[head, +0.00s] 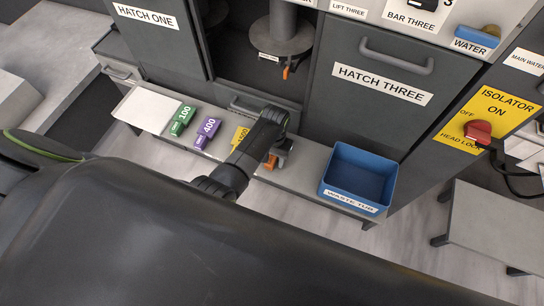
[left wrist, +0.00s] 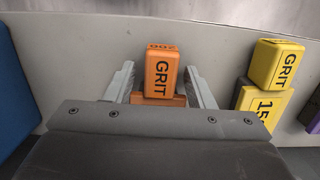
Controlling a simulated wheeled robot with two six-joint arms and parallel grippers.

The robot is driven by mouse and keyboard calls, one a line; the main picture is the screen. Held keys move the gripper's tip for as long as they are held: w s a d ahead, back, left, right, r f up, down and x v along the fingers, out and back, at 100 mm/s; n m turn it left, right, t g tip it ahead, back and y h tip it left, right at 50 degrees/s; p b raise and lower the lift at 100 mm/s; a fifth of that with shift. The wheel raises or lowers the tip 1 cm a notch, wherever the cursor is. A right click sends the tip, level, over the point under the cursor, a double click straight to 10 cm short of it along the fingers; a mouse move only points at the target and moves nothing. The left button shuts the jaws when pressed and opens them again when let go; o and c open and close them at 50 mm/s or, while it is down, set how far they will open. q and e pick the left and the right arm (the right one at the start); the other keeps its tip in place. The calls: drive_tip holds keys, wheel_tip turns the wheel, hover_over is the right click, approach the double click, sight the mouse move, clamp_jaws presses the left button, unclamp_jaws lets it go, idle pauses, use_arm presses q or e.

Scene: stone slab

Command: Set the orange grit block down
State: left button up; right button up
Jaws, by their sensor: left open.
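The orange grit block (left wrist: 162,72) stands on the grey ledge, its GRIT label facing the left wrist camera. My left gripper (left wrist: 160,82) is open, with one finger on each side of the block. Narrow gaps seem to show between the fingers and the block. In the head view only small orange parts of the block (head: 270,162) show beside my left gripper (head: 277,150), which hides the rest. My right gripper is not in view.
On the ledge (head: 310,178), a yellow block (head: 239,137), a purple 400 block (head: 206,132) and a green 100 block (head: 182,120) stand left of the orange one. A blue waste tub (head: 330,190) is to its right. Hatch three (head: 380,85) rises behind.

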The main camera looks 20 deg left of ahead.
use_arm(q)
wheel_tip(320, 180, up, 12)
drive_tip(key=w, duration=0.1)
drive_tip(key=shift+w+p, duration=0.15)
drive_tip(key=shift+p, duration=0.15)
drive_tip(key=shift+r, duration=0.1)
idle(0.5)
